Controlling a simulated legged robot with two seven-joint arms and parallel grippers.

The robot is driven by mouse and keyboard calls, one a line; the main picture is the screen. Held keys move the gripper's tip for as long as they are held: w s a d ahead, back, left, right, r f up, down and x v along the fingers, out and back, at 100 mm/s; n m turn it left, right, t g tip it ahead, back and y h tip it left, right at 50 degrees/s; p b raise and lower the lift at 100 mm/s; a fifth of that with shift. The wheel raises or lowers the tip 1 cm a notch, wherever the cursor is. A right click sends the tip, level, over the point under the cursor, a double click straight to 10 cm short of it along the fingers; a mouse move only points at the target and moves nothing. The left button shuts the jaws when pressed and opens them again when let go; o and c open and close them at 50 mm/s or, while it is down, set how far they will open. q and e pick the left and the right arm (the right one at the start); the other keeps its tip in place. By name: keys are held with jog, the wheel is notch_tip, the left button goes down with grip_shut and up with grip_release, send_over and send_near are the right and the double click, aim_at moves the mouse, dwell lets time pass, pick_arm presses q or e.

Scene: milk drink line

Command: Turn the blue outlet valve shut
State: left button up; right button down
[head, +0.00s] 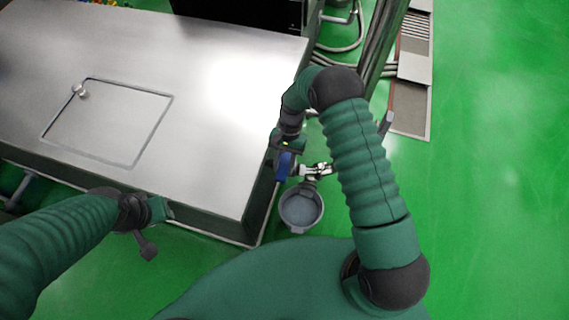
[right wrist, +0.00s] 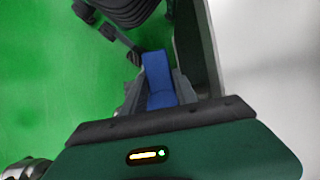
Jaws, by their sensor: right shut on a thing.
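The blue outlet valve handle (head: 284,165) shows beside the right end of the steel cabinet, above a grey bucket. In the right wrist view the blue handle (right wrist: 158,78) lies between the fingers of my right gripper (right wrist: 160,95), which is shut on it. In the head view my right gripper (head: 285,152) is partly hidden by its own wrist. Metal pipe fittings (head: 317,170) sit just right of the handle. My left gripper (head: 148,245) hangs in front of the cabinet, away from the valve; its finger opening cannot be made out.
The steel cabinet (head: 205,110) with a square lid (head: 105,122) fills the left. The grey bucket (head: 301,207) stands on the green floor below the valve. Pipes and a floor drain (head: 408,107) lie at the back right. The floor at the right is clear.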

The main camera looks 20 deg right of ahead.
jog(key=shift+w, duration=0.1)
jog(key=c, duration=1)
grip_release()
jog(key=shift+o, duration=0.2)
jog(key=v, duration=1.6)
jog(key=shift+r+p, duration=0.35)
jog(key=shift+w, duration=0.1)
